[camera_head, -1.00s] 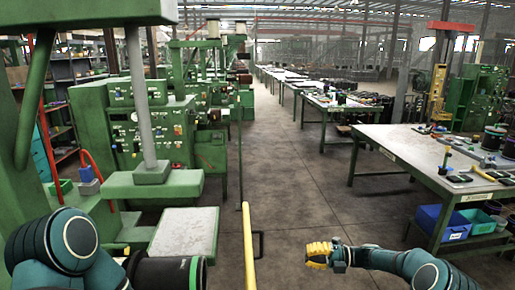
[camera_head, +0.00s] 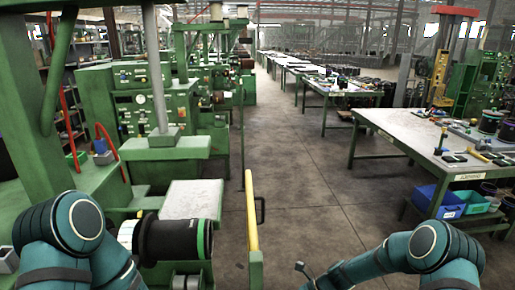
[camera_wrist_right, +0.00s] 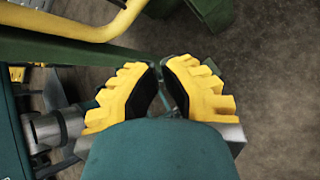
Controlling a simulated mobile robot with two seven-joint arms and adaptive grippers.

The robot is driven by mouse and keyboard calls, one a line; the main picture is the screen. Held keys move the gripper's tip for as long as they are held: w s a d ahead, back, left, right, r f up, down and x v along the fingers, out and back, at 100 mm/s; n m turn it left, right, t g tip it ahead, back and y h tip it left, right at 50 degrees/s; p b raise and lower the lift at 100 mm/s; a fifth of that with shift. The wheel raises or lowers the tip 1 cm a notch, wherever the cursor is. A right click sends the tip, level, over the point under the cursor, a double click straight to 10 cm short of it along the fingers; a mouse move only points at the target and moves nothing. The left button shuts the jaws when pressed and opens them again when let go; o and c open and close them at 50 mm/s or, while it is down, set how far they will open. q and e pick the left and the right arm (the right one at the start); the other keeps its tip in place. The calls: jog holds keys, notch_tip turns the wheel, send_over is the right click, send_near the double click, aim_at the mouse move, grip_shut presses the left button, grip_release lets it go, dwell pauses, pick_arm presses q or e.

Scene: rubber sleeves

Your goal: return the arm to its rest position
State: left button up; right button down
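My right arm (camera_head: 410,255) comes in at the lower right of the head view, bent, with its far end running down past the bottom edge. My right gripper (camera_wrist_right: 160,66) shows in the right wrist view. Its yellow fingers with black inner pads stand apart, with a narrow gap between the tips and nothing held. A teal arm surface hides part of its base. My left arm (camera_head: 70,235) is folded at the lower left of the head view. The left gripper is out of view.
A yellow rail (camera_head: 250,210) stands upright in the middle. A green machine (camera_head: 140,105) is at the left with a pale slab (camera_head: 192,198). A worktable (camera_head: 410,132) with tools stands at the right, blue bin (camera_head: 438,202) below. The floor (camera_head: 310,190) between is clear.

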jog(key=s+f+n+t+h+b, duration=0.2)
jog(key=s+n+h, duration=0.3)
jog(key=s+n, duration=1.3)
jog(key=f+n, duration=0.1)
jog(key=n, duration=0.3)
jog(key=shift+s+d+n+h, duration=0.15)
jog(key=shift+s+n+h, duration=0.15)
jog(key=shift+s, duration=0.05)
